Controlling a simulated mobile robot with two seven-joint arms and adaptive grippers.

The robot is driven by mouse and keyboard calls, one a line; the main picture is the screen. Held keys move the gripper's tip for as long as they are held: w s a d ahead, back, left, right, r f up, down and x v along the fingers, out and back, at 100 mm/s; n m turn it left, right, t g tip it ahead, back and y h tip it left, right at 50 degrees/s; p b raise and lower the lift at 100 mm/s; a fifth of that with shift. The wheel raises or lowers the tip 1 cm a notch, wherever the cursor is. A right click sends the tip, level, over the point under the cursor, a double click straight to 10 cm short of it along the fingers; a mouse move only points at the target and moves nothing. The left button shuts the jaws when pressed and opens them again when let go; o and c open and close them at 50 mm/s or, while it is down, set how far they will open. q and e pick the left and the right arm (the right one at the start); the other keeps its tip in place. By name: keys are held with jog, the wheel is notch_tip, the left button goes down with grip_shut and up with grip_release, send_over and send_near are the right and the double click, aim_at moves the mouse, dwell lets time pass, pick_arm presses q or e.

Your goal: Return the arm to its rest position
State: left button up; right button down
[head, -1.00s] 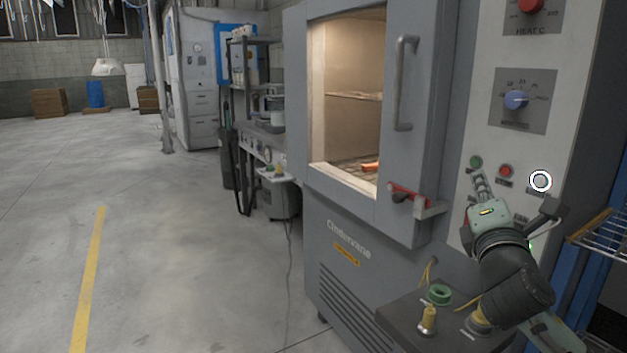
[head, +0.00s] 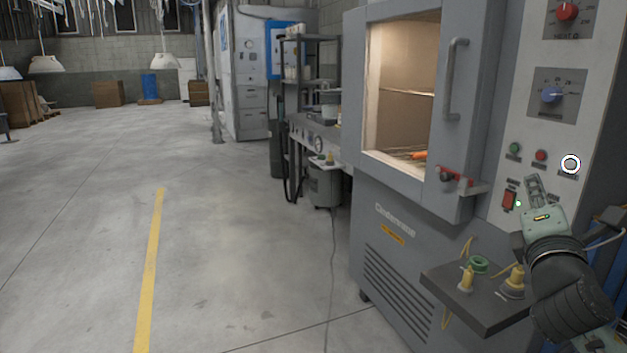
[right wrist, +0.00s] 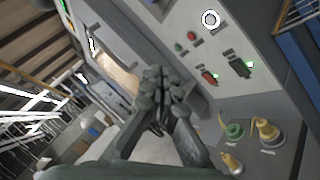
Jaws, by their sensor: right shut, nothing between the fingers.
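My right gripper (head: 535,190) is at the lower right of the head view, in front of the oven's pale control panel (head: 520,130). Its fingers are together with nothing between them. It hides part of the lower panel. In the right wrist view the gripper (right wrist: 160,80) fills the middle, fingers closed, with the panel's switches beyond and to the right. The arm comes up from the lower right corner of the head view. My left gripper is not in view.
The grey oven (head: 400,220) has a lit chamber with an orange item (head: 419,156) inside. A red-handled latch (head: 456,175) sticks out near the gripper. Open floor (head: 230,250) lies left.

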jog(key=s+d+f+m+g+y, duration=0.1)
jog(key=d+f+m+g, duration=0.2)
jog(key=f, duration=1.2)
jog(key=s+d+f+m+g+y, duration=0.15)
jog(key=f+m+g, duration=0.25)
jog(key=f, duration=1.1)
jog(key=s+d+f+m+g, duration=0.3)
jog(key=s+f, duration=0.5)
jog(key=f, duration=0.2)
jog(key=s+d+f+m+g, duration=0.2)
jog(key=s+f+m+g, duration=0.1)
jog(key=s+f, duration=0.55)
jog(key=s+d+f+m+g, duration=0.25)
jog(key=s+f, duration=0.45)
jog(key=f, duration=0.4)
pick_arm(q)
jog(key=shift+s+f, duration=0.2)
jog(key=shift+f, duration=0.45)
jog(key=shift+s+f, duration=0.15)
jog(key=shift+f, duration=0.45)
pick_arm(e)
jog(key=s+a+f+m+y, duration=0.1)
jog(key=a+f+y, duration=0.1)
jog(key=a, duration=0.8)
jog(key=s+a+f+m+y, duration=0.1)
jog(key=a+f+y, duration=0.1)
jog(key=a, duration=0.8)
jog(key=shift+s+a+f+g, duration=0.35)
jog(key=shift+f+g, duration=0.1)
jog(key=shift+f, duration=0.45)
